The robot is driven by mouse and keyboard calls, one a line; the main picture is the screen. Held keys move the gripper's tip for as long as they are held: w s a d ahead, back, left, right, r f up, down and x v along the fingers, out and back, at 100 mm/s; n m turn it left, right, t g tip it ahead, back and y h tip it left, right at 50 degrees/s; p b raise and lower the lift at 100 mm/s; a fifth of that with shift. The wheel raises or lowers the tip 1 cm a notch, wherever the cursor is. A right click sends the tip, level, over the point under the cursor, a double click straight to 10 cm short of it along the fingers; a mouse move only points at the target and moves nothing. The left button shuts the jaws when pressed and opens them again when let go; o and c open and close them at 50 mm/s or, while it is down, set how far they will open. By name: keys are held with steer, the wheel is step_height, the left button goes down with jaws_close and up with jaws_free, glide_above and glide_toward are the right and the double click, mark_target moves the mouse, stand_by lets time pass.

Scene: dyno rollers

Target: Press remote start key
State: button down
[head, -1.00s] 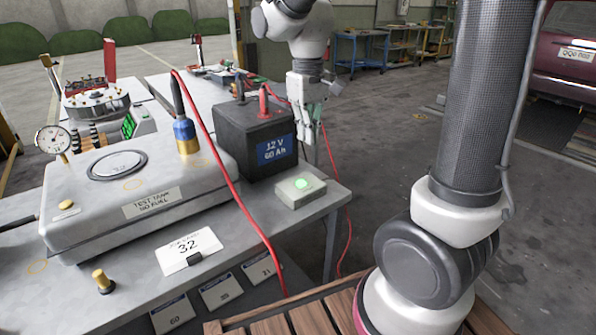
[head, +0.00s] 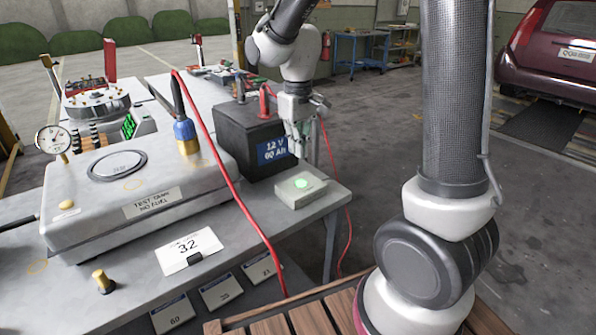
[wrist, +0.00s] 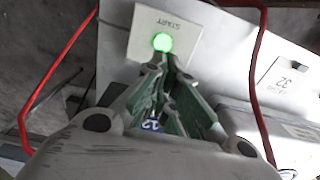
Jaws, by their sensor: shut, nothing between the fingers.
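The start key is a round, glowing green button (head: 301,183) on a pale box (head: 294,198). The box sits near the right corner of the grey bench, in front of the black battery. In the wrist view, the green button (wrist: 161,42) is on the box face (wrist: 188,29), beside the word START. My gripper (head: 301,153) points down above the box in the head view, its fingertips apart from the button. In the wrist view, my gripper (wrist: 168,66) is shut and empty, its tips just below the button in the picture.
The black 12 V battery (head: 237,150) stands close behind the box. A red cable (head: 222,158) crosses in front of the battery and hangs past the bench edge. The grey test tank (head: 110,205) and a card marked 32 (head: 204,241) are to the left.

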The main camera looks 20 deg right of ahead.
mark_target(298, 180)
step_height(298, 180, down, 8)
steer(key=shift+r, duration=0.2)
steer(key=shift+f, duration=0.1)
steer(key=shift+f, duration=0.5)
steer(key=shift+s+f, duration=0.25)
steer(key=shift+f, duration=0.05)
steer(key=shift+w+r, duration=0.15)
steer(key=shift+r, duration=0.2)
step_height(298, 180, up, 14)
steer(key=shift+w, duration=0.15)
